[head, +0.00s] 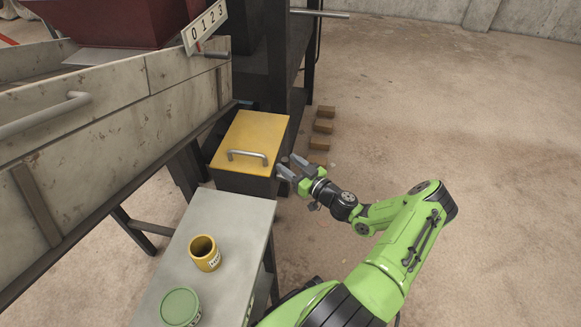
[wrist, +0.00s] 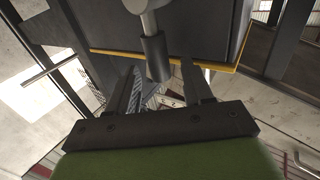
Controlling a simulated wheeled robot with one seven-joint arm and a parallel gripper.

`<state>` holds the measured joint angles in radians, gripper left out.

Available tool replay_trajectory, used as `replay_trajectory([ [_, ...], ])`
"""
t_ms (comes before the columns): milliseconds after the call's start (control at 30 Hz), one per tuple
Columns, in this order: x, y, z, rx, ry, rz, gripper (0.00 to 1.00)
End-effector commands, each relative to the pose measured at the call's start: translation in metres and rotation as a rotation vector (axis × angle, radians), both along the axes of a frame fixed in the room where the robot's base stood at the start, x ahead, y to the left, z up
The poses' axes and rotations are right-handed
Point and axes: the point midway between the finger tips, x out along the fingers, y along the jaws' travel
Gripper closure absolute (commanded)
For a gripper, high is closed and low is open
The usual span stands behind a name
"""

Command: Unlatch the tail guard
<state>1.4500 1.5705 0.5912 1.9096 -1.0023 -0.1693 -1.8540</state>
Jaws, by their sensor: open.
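A dark box with a yellow lid (head: 250,133) stands left of my gripper in the head view; I take it for the tail guard. A grey bar handle (head: 248,155) is on its lid. My gripper (head: 289,167) is open at the box's right side, near its front corner. In the wrist view, a dark cylindrical grip (wrist: 155,58) on a light grey rod lies between the open fingers (wrist: 160,68). It looks like a latch lever, and I cannot tell whether the fingers touch it. In the head view this lever is hidden or too small to make out.
A grey bench (head: 225,215) in front of the box holds an open yellow can (head: 204,254) and a green-lidded tin (head: 180,307). A long metal chute (head: 110,95) runs along the left. Wooden blocks (head: 323,126) lie behind. The floor to the right is clear.

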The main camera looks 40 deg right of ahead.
Motion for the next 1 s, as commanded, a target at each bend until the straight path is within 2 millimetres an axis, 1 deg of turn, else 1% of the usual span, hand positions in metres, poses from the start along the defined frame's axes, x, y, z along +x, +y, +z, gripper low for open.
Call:
replay_trajectory([
  [200, 0.0009, 0.0001, 0.0003, 0.0, 0.001, 0.0, 0.49],
  [267, 0.0008, 0.0001, 0.0003, 0.0, 0.001, 0.0, 0.57],
  [533, 0.0006, 0.0001, 0.0002, 0.0, 0.001, 0.0, 0.98],
  [567, 0.0005, 0.0001, 0.0002, 0.0, 0.001, 0.0, 1.0],
  [867, 0.0006, 0.0012, 0.0004, 0.003, 0.003, 0.001, 1.0],
  [1000, 0.0021, 0.0089, 0.002, 0.02, 0.02, 0.003, 1.0],
])
